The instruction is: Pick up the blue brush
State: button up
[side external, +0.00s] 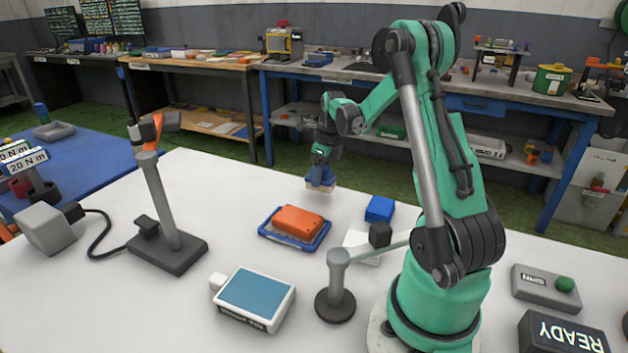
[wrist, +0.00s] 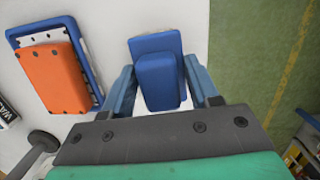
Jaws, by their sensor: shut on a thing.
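The blue brush (wrist: 158,55) has a blue body with a raised block on top, and it sits between the two blue fingers of my gripper (wrist: 160,88) in the wrist view. In the side external view my gripper (side external: 320,174) is at the far edge of the white table, shut on the brush. The brush's tan underside (side external: 319,187) shows just below the fingers. I cannot tell whether it touches the table or hangs a little above it.
An orange block (side external: 298,220) lies in a blue-rimmed tray (side external: 266,232) nearby; the tray also shows in the wrist view (wrist: 88,62). A blue block (side external: 379,208) and a grey post stand (side external: 336,290) are nearer my base. A taller stand (side external: 168,253) is left.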

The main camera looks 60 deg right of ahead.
notch_tip(320, 180, up, 18)
jog(key=shift+f, duration=0.25)
jog(key=o, duration=0.5)
jog(key=shift+c, duration=0.2)
jog(key=c, duration=0.3)
